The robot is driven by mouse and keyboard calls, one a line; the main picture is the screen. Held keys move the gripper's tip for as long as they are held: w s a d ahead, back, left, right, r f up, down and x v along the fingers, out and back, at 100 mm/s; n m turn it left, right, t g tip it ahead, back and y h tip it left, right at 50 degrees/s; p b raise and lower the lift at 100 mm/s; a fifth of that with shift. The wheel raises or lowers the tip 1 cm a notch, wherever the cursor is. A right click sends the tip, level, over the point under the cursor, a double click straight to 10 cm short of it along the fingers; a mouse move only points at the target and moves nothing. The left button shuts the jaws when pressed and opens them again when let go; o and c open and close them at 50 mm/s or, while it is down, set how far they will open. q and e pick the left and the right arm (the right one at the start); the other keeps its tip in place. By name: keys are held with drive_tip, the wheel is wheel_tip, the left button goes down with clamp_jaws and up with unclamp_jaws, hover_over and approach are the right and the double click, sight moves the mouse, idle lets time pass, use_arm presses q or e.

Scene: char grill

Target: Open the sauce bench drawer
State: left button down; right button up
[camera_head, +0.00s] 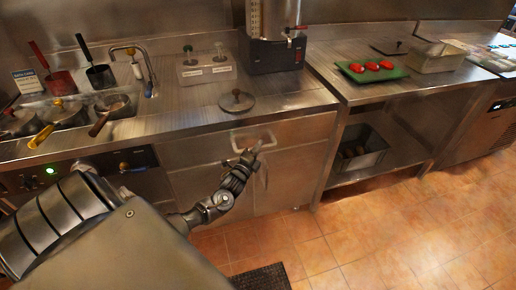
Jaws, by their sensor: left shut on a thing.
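The sauce bench (190,108) is a steel counter with a front panel below it. The drawer (300,131) is a steel front just under the counter edge and looks closed or nearly so. Its pale bar handle (238,143) is on the left part of the front. My left gripper (256,150) is at the right end of the handle, shut on it; the fingertips are small and partly hidden by the wrist. My right gripper is out of view.
A round lid (237,101) lies on the counter above the drawer. Several pans (62,112) sit in the sauce well at left. A green tray (372,71) with red items is on the right counter. Tiled floor (370,240) is open in front, with a dark mat (262,278).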

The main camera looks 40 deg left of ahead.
use_arm(q)
drive_tip(key=shift+s+d+p, duration=0.25)
drive_tip(key=shift+d+p, duration=0.1)
drive_tip(key=s+d+p, duration=0.4)
drive_tip(key=s+d, duration=0.7)
drive_tip(key=d, duration=0.5)
drive_tip(key=s+d+p, duration=0.5)
drive_tip(key=s+d, duration=0.7)
drive_tip(key=d, duration=0.5)
drive_tip(key=shift+s+d+p, duration=0.15)
drive_tip(key=shift+d+p, duration=0.15)
drive_tip(key=c, duration=1.4)
unclamp_jaws()
drive_tip(key=shift+o, duration=0.2)
